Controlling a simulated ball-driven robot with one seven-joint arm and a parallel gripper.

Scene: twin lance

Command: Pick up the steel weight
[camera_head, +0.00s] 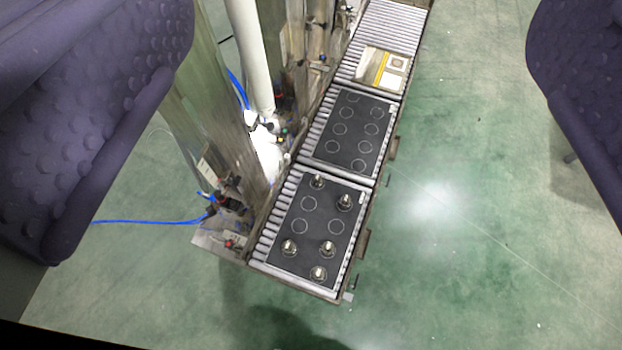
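Several small steel weights with knobs stand upright on the near black mat (312,262), which has white circles marked on it. My gripper (360,110) shows as two large purple bumpy fingers at the left and right edges of the view. The fingers are wide apart with nothing between them, well above the conveyor. No finger touches a weight.
A roller conveyor (273,228) runs from near centre to the top right. A second black mat (347,143) with empty circles and a box with a yellow stripe (383,70) lie farther along it. Machine frames and blue cables stand at left. Green floor (470,240) is clear at right.

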